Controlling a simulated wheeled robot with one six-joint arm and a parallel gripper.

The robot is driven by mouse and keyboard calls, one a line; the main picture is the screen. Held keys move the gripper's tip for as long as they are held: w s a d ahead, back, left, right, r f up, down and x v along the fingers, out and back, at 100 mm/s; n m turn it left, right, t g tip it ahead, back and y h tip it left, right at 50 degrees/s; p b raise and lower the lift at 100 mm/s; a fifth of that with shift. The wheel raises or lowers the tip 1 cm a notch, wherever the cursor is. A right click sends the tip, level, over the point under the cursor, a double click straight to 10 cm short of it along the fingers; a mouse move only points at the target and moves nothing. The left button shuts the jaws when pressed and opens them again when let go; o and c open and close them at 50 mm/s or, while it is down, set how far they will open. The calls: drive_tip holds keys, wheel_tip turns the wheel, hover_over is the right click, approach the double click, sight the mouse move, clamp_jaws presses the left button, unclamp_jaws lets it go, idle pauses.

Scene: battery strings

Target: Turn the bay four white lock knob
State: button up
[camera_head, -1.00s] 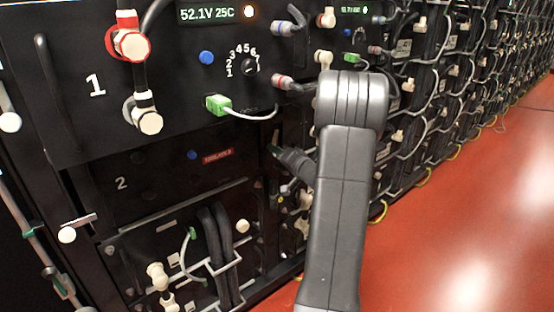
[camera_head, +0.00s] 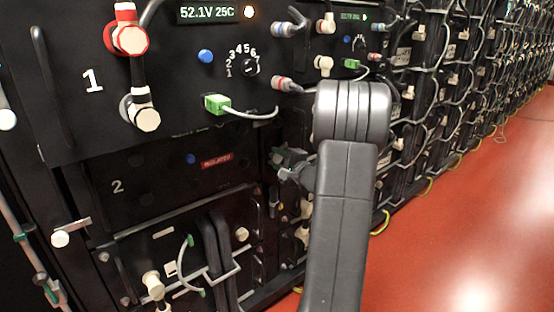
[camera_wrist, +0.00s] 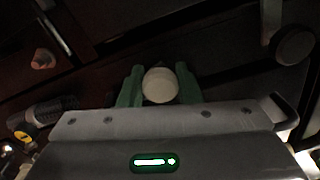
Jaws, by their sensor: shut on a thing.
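A white round knob (camera_wrist: 160,86) faces me in the middle of the wrist view. The two green fingers of my gripper (camera_wrist: 161,73) stand on its left and right sides, closed on it. No bay number shows in the wrist view, so I cannot read which bay the knob belongs to. In the head view my gripper (camera_head: 283,162) is by the dark racks, right of the bay marked 2. My own arm hides part of it there, and I cannot make out the held knob.
The bay 1 panel (camera_head: 70,125) carries a red-collared connector (camera_head: 130,40), a green plug (camera_head: 217,104) and a dial. Another round knob (camera_wrist: 293,45) is at the upper right in the wrist view. Racks with looped cables run back along the right; the red floor (camera_head: 470,240) is clear.

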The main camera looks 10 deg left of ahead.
drive_tip(key=shift+m+p, duration=0.4)
drive_tip(key=shift+m, duration=1.3)
drive_tip(key=o, duration=1)
drive_tip(key=shift+c, duration=0.2)
drive_tip(key=p+v, duration=0.2)
drive_tip(key=v, duration=1.2)
drive_tip(key=shift+a, duration=0.1)
